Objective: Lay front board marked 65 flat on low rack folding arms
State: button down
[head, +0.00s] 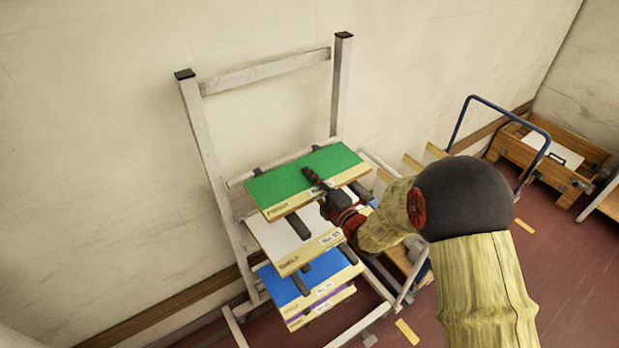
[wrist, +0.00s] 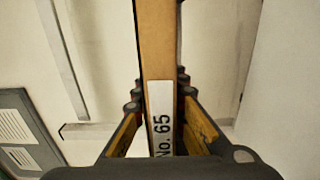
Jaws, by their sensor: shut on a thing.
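The front board (head: 300,179) has a green top and a pale wooden edge. It lies about level at the top of the stack on the rack (head: 205,135), above dark folding arms (head: 298,226). I cannot tell whether it touches them. In the wrist view the board's edge (wrist: 157,40) stands between my fingers (wrist: 160,115), with the label No. 65 (wrist: 160,118). The gripper hides part of the label in the head view.
A white board (head: 285,240), a blue board (head: 310,277) and a purple-topped board (head: 322,306) lie on the rack below. A blue-handled cart (head: 495,100) and a wooden crate (head: 555,155) stand at right. A wall is close behind the rack.

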jog(key=shift+f+b, duration=0.5)
jog(key=shift+b, duration=0.3)
jog(key=c, duration=1.7)
grip_release()
jog(key=shift+f, duration=0.15)
jog(key=shift+s, duration=0.1)
jog(key=v, duration=1.2)
